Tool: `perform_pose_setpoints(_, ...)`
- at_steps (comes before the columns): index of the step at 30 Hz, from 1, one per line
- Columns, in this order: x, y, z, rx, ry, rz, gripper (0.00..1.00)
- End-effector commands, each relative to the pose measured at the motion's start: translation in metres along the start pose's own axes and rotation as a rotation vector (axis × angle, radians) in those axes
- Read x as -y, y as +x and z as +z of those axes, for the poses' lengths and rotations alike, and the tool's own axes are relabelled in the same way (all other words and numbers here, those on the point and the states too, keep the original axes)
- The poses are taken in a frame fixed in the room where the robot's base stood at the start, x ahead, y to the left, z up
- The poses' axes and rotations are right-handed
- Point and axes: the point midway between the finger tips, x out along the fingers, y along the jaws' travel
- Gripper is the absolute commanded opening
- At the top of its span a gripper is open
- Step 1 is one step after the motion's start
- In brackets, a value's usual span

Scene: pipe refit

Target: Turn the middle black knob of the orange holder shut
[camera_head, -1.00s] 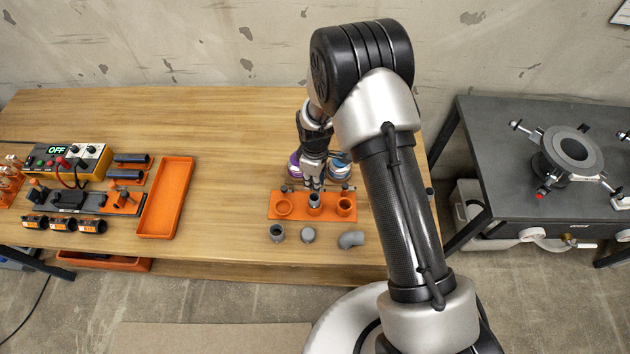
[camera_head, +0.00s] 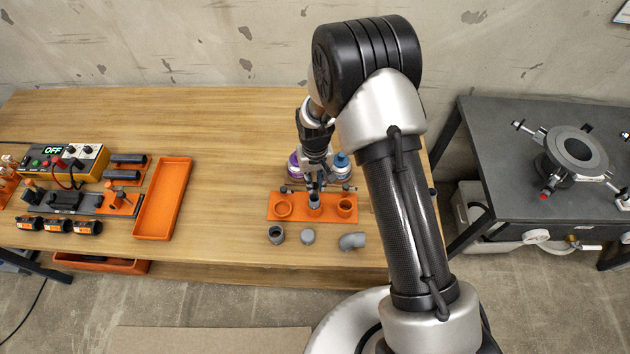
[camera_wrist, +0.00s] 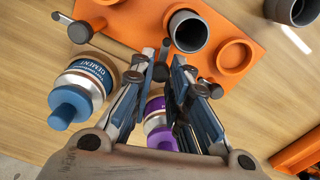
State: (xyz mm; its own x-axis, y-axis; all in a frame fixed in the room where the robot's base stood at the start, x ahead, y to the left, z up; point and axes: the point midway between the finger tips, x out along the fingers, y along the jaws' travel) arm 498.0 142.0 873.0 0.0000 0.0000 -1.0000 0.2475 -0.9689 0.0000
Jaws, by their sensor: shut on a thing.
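The orange holder (camera_head: 300,213) lies on the wooden bench and also shows in the wrist view (camera_wrist: 238,25). A grey pipe piece (camera_wrist: 188,31) stands in its middle socket, and the two outer sockets look empty. The middle black knob (camera_wrist: 162,72) sits between my fingertips, just beside the pipe piece. My gripper (camera_head: 315,188) is shut on that knob; its fingertips also show in the wrist view (camera_wrist: 164,66). The other black knobs, one at the left (camera_wrist: 80,32) and one at the right (camera_wrist: 215,90), stand free. In the head view my fingers hide the middle knob.
A blue-capped cement can (camera_wrist: 84,85) and a purple can (camera_wrist: 158,122) stand close behind the holder. Grey fittings, including an elbow (camera_head: 352,241), lie in front of it. An orange tray (camera_head: 141,228) is to the left, with open bench between.

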Motion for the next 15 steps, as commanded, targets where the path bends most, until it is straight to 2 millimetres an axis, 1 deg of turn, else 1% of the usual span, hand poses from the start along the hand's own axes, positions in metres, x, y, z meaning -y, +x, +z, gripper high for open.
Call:
perform_pose_setpoints(6, 0.0, -0.0001, -0.0002, 0.0, 0.151, 0.0, 0.0)
perform_pose_setpoints(15, 0.0, -0.0003, -0.0001, 0.0, 0.271, 0.0, 0.0)
